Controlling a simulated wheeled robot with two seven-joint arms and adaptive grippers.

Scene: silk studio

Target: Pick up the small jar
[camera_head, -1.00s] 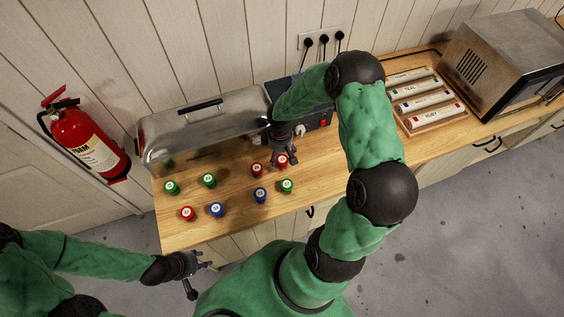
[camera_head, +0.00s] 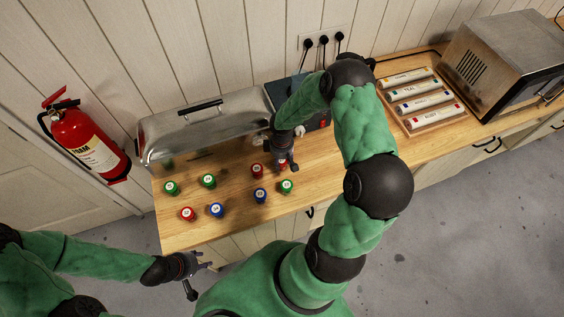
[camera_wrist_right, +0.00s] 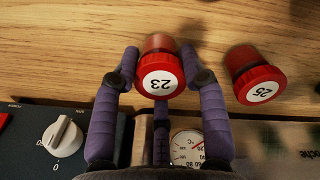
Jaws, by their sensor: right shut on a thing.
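A small jar with a red lid marked 23 (camera_wrist_right: 160,77) is between the fingers of my right gripper (camera_wrist_right: 160,60) in the right wrist view. The right gripper is shut on this jar. In the head view the right gripper (camera_head: 284,165) is over the counter's back half and mostly hides the jar. I cannot tell whether the jar is clear of the wood. A red-lidded jar marked 25 (camera_wrist_right: 256,80) stands beside it; it also shows in the head view (camera_head: 257,170). My left gripper (camera_head: 203,277) is open and empty, off the counter's front edge.
Green jars (camera_head: 208,180), blue jars (camera_head: 217,210) and another red jar (camera_head: 187,214) stand on the wooden counter (camera_head: 325,165). A steel lidded vessel (camera_head: 200,130) and a dark box with a dial (camera_head: 318,117) are behind. A tray of labelled rolls (camera_head: 439,123) is right.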

